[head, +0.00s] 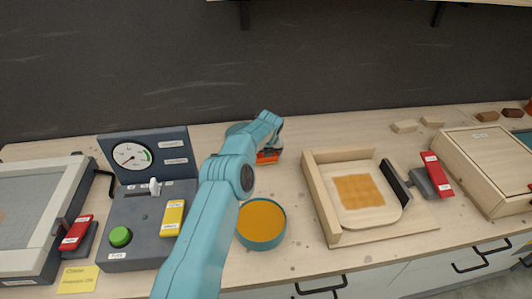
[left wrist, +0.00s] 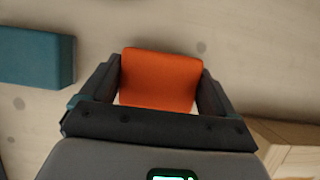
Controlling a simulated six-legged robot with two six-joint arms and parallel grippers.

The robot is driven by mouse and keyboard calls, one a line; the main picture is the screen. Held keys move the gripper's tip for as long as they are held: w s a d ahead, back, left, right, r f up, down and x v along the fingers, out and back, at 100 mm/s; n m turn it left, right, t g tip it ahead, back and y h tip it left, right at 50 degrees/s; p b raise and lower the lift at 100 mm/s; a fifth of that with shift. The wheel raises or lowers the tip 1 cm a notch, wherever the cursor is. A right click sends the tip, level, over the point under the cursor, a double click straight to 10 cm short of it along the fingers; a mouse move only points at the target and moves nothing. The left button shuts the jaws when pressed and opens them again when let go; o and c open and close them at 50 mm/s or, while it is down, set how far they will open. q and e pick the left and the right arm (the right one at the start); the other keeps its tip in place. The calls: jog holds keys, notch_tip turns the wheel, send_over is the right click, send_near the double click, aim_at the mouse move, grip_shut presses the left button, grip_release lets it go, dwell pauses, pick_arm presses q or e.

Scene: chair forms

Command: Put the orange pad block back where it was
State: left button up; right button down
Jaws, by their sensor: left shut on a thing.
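The orange pad block (head: 268,157) is mostly hidden behind my teal arm in the head view. In the left wrist view the orange pad block (left wrist: 160,80) fills the space between the two dark fingers. My left gripper (left wrist: 160,88) is shut on it, one finger on each side. In the head view my left gripper (head: 272,148) is over the middle back of the wooden worktop. I cannot tell whether the block touches the worktop. My right gripper is not in view.
A teal block (left wrist: 35,58) lies left of my gripper. A round teal dish with an orange surface (head: 261,222) stands in front. A wooden form with an orange square (head: 320,200) is to the right. A dark gauge panel (head: 145,155) is left. Bare worktop lies around the gripper.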

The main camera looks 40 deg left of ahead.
pick_arm(q)
jog(key=shift+w+f, duration=0.2)
jog(key=shift+f, duration=0.1)
jog(key=shift+d+f, duration=0.1)
jog(key=shift+f, duration=0.05)
jog(key=o, duration=1)
jog(key=shift+s, duration=0.1)
jog(key=shift+o, duration=0.2)
jog(key=shift+s, duration=0.1)
jog(key=shift+r, duration=0.6)
jog(key=b+v, duration=0.1)
jog(key=v, duration=1)
jog(key=shift+b, duration=0.3)
jog(key=shift+d+r, duration=0.1)
jog(key=shift+r, duration=0.05)
jog(key=shift+r, duration=0.15)
